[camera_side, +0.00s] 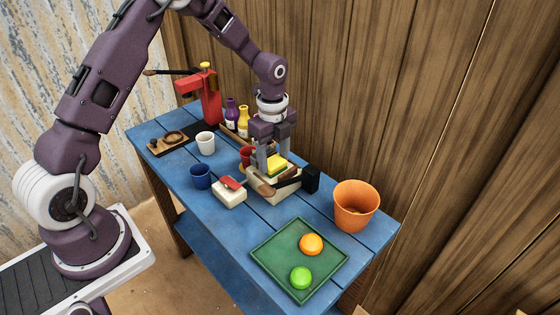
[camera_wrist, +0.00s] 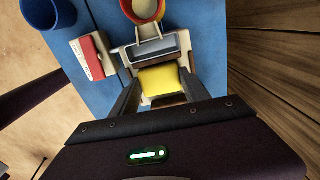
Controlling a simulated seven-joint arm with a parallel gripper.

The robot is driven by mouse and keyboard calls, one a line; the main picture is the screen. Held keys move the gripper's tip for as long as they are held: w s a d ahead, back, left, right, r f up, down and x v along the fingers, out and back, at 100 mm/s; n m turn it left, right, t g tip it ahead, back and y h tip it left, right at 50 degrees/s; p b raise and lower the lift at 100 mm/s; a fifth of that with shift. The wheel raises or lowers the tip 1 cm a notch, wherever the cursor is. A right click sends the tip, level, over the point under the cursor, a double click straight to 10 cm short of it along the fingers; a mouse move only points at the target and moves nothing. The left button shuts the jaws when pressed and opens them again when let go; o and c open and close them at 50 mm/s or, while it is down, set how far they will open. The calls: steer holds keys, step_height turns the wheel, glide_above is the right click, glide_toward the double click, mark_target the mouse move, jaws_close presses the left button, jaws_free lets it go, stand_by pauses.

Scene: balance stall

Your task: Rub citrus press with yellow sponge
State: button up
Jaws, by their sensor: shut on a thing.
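The yellow sponge (camera_side: 277,163) is between the fingers of my gripper (camera_side: 273,158), which is shut on it. In the wrist view the sponge (camera_wrist: 160,82) fills the space between the fingertips (camera_wrist: 158,88). The sponge is in or just above a cream holder (camera_side: 262,187) with brown and black parts; I cannot tell whether it touches it. A red upright device with a dark lever and yellow top, apparently the citrus press (camera_side: 210,103), stands at the table's far left end, well away from my gripper. It is not seen in the wrist view.
Between press and gripper stand a white cup (camera_side: 205,144), two bottles (camera_side: 238,118) and a red cup (camera_side: 246,153). A blue cup (camera_side: 202,176) and a cream box with red top (camera_side: 230,194) are in front. An orange pot (camera_side: 355,206) and green tray (camera_side: 268,262) with fruit are right.

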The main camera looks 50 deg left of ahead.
steer(key=shift+d, duration=1.95)
step_height(320, 180, up, 8)
steer(key=shift+d, duration=0.1)
